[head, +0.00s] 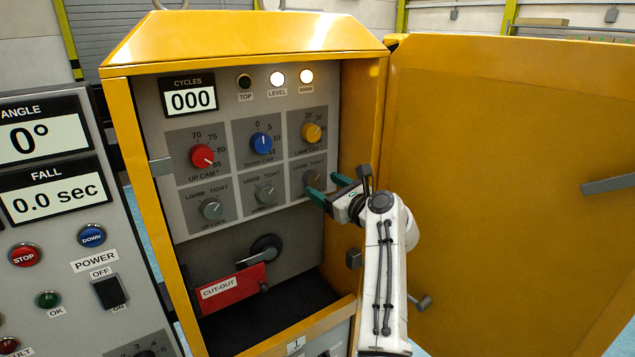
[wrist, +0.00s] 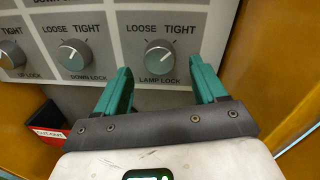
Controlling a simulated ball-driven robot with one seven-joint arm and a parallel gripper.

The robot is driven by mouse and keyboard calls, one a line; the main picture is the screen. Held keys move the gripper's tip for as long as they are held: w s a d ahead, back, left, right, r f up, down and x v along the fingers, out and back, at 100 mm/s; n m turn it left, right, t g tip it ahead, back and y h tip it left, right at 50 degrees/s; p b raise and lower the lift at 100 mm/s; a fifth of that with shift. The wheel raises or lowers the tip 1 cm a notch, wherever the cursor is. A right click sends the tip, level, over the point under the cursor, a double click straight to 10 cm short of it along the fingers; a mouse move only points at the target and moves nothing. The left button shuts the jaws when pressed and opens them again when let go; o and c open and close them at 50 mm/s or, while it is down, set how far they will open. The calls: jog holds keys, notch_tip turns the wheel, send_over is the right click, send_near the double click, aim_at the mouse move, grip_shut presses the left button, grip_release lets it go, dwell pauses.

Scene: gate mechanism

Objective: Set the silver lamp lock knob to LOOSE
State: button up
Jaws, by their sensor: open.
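The silver lamp lock knob (wrist: 158,54) sits on the grey panel under the words LOOSE and TIGHT, with LAMP LOCK printed below it. Its white pointer mark appears turned to the upper right, toward TIGHT. It also shows in the head view (head: 311,178), partly hidden by my gripper. My gripper (wrist: 160,66) is open, with one green finger on the left of the knob and one on the right in the wrist view. Nothing is held. I cannot tell whether the fingertips reach the knob's depth; no contact shows.
The down lock knob (wrist: 74,54) is left of the lamp lock knob. The yellow lamp cam knob (head: 312,132) is above it. The yellow cabinet wall (head: 362,115) stands close on the right, with the open door (head: 500,170) beyond. A red cut-out lever (head: 233,288) sits below.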

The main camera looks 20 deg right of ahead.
aim_at(315, 181)
jog(key=shift+x, duration=1.85)
jog(key=shift+c, duration=0.3)
jog(key=c, duration=1)
